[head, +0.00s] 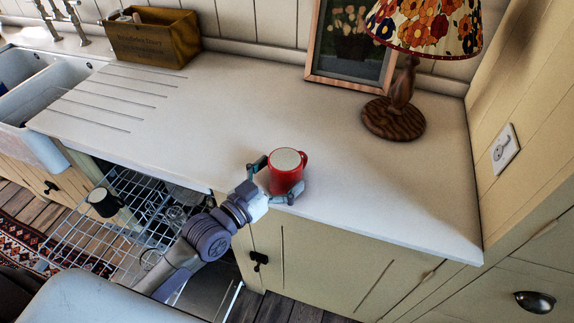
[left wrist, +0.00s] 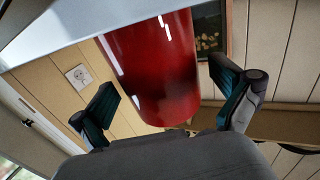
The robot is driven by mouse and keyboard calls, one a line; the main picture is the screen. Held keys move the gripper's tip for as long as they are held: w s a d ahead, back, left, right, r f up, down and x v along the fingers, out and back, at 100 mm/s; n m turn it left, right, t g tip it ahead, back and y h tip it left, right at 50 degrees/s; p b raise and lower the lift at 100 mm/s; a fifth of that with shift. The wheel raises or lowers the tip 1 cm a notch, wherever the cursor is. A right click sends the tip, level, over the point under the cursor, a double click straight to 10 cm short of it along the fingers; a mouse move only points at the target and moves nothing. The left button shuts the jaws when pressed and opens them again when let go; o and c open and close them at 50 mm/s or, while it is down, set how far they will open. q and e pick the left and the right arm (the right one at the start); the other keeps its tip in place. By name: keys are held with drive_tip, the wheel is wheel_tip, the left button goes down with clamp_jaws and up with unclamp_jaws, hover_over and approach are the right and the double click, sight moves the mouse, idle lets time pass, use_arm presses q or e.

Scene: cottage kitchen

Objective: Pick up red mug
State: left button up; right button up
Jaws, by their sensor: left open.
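The red mug (head: 285,172) stands upright near the front edge of the white counter, its handle to the right in the head view. My left gripper (head: 274,180) is at the mug, with one finger on its left side and the other in front at its lower right. In the left wrist view the mug (left wrist: 152,65) fills the space ahead of the open fingers of my left gripper (left wrist: 165,108). A gap shows between the left finger and the mug there. Whether the other finger touches it I cannot tell. My right gripper is not in view.
A lamp (head: 392,118) and a framed picture (head: 348,45) stand at the back of the counter (head: 215,110). A wooden box (head: 152,38) is at the back left beside the sink (head: 35,95). An open dishwasher rack (head: 75,235) with a dark mug (head: 103,202) lies below the counter.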

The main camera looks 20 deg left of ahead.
use_arm(q)
drive_tip(key=shift+x, duration=1.1)
drive_tip(key=shift+s, duration=0.1)
drive_tip(key=shift+c, duration=0.2)
